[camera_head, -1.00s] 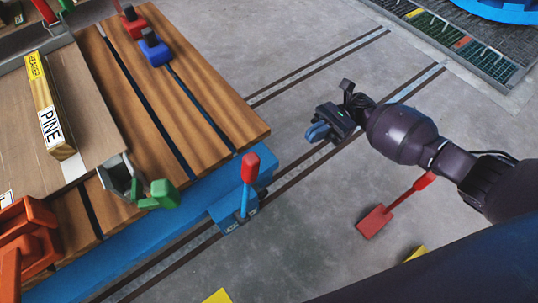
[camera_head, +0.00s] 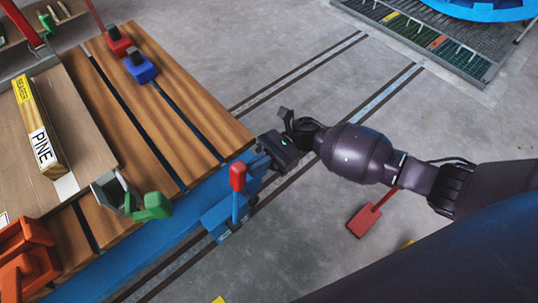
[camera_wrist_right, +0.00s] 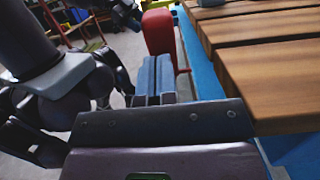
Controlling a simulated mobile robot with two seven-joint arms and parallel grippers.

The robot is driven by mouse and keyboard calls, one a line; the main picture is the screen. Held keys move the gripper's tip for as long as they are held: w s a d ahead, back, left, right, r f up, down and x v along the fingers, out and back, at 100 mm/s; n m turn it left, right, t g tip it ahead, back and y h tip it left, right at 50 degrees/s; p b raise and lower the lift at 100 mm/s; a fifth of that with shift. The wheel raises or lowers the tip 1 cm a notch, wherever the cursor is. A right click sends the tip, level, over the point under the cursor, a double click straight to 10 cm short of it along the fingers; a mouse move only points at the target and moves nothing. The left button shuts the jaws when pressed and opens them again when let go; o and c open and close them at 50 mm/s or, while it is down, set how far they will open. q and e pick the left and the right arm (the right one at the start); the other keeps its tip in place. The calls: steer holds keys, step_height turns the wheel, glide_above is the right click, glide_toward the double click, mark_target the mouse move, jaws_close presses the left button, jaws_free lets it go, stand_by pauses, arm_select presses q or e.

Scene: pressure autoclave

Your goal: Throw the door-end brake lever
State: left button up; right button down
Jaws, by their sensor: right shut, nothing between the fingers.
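The brake lever (camera_head: 238,178), with a red grip on a blue shaft, stands roughly upright from a blue bracket (camera_head: 222,220) at the cart's near corner. My right gripper (camera_head: 261,162) is shut and empty just right of the red grip and slightly behind it in the head view. In the right wrist view the closed blue fingers (camera_wrist_right: 153,80) point towards the red grip (camera_wrist_right: 160,32), which shows just beyond their tips. I cannot tell whether they touch it. My left gripper is not visible in the head view.
The blue cart frame (camera_head: 150,235) carries wooden planks (camera_head: 180,110). A PINE-labelled beam (camera_head: 38,120), a green clamp handle (camera_head: 150,207) and an orange clamp (camera_head: 25,260) are at left. A red paddle (camera_head: 362,221) lies low at right. Floor rails run past the cart.

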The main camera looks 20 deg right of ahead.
mark_target(232, 175)
steer(key=shift+s+a, duration=0.15)
steer(key=shift+a, duration=0.2)
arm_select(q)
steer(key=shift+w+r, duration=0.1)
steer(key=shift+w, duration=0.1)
arm_select(e)
steer(key=shift+a+r, duration=0.1)
steer(key=shift+r, duration=0.05)
steer(key=a+h+p, duration=0.1)
steer(key=a, duration=0.1)
steer(key=s+a+r+h+p, duration=0.1)
steer(key=a, duration=0.1)
steer(key=s+a+r+t+h+p, duration=0.1)
steer(key=a, duration=0.1)
steer(key=shift+s+a+r, duration=0.1)
steer(key=shift+a+r, duration=0.05)
steer(key=shift+a, duration=0.2)
arm_select(q)
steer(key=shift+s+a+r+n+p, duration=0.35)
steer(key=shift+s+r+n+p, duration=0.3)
steer(key=shift+p, duration=0.3)
arm_select(e)
steer(key=s+a+f+t+h, duration=0.1)
steer(key=s+a+f+h, duration=0.1)
steer(key=a, duration=0.7)
steer(key=shift+s+f+h, duration=0.3)
steer(key=shift+s+f, duration=0.1)
steer(key=shift+s, duration=0.5)
steer(key=shift+a, duration=0.1)
